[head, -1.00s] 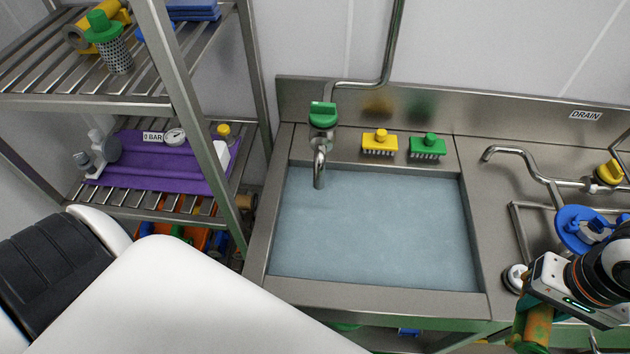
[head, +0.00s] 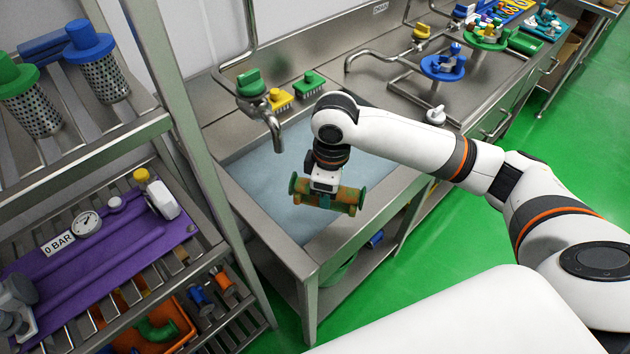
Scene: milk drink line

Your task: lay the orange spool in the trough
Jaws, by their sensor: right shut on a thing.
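The orange spool (head: 348,196), an orange-brown pipe piece with green stains and green flanged ends, is in my right gripper (head: 324,193). The gripper is shut around its middle, and the spool lies roughly level. It is above the trough (head: 259,217), a steel basin of blue-grey water, near its front right side. The spool appears clear of the water, though its exact height is hard to tell. My right arm hides the trough's back right part. My left gripper is not in view.
A tap with a green knob (head: 250,82) overhangs the trough. Yellow (head: 279,99) and green (head: 308,86) brushes lie behind it. A steel rack with a purple mat (head: 95,275) stands at left. Blue (head: 443,66) and green fittings sit on the counter at right.

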